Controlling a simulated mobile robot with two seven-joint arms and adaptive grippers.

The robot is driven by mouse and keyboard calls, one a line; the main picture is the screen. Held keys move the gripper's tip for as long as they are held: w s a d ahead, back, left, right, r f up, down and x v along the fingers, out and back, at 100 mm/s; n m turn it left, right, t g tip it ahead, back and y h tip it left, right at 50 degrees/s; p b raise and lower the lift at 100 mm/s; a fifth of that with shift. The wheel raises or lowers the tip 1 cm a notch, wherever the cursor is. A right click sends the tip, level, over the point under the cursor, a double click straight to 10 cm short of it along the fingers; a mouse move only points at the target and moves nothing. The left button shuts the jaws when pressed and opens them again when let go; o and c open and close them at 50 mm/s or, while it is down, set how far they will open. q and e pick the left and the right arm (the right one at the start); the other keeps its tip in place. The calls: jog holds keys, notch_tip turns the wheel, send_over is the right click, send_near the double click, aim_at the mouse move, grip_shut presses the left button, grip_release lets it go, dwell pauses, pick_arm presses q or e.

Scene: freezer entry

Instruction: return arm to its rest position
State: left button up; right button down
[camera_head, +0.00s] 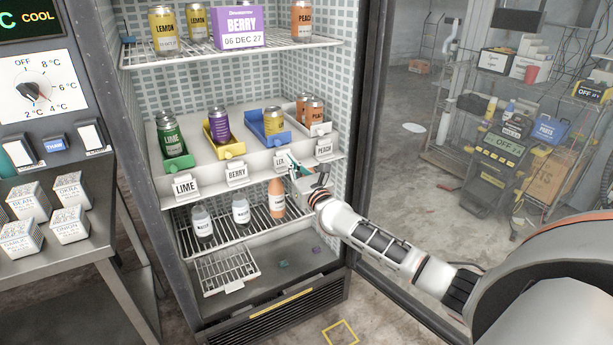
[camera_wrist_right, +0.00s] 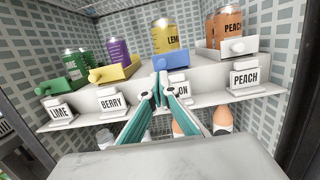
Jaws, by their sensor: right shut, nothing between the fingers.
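My right gripper (camera_head: 294,166) reaches into the open fridge from the right, in front of the middle shelf at the lemon label (camera_head: 280,159). In the right wrist view its teal fingers (camera_wrist_right: 159,92) are together and empty, and they partly cover the lemon label (camera_wrist_right: 182,89). The fingertips are close below the blue tray (camera_wrist_right: 171,77); whether they touch it cannot be told. My right arm (camera_head: 375,244) stretches across the right side of the head view. My left gripper is not in view.
The middle shelf holds lime cans (camera_head: 171,136), a berry can (camera_head: 218,125), a lemon can (camera_head: 273,121) and peach cans (camera_head: 313,110) in coloured trays. Bottles (camera_head: 241,211) stand on the wire shelf below. A steel table (camera_head: 60,247) with boxes is at left.

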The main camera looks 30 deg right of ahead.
jog(key=s+a+f, duration=0.1)
jog(key=s, duration=0.6)
jog(key=shift+s+a, duration=0.15)
jog(key=shift+a, duration=0.1)
jog(key=shift+f, duration=0.1)
jog(key=s+a+f+n+g+y, duration=0.2)
jog(key=s+a+f+n+y, duration=0.1)
jog(key=s+a+f+n, duration=0.75)
jog(key=s+a+f+n+g+y, duration=0.1)
jog(key=s+a+f+n+y, duration=0.35)
jog(key=a+n, duration=0.6)
jog(key=s+f+n+g+h, duration=0.3)
jog(key=s+f+n+g, duration=0.3)
jog(key=s+f+n, duration=0.9)
jog(key=s+n, duration=0.3)
jog(key=n, duration=0.2)
jog(key=shift+s, duration=0.2)
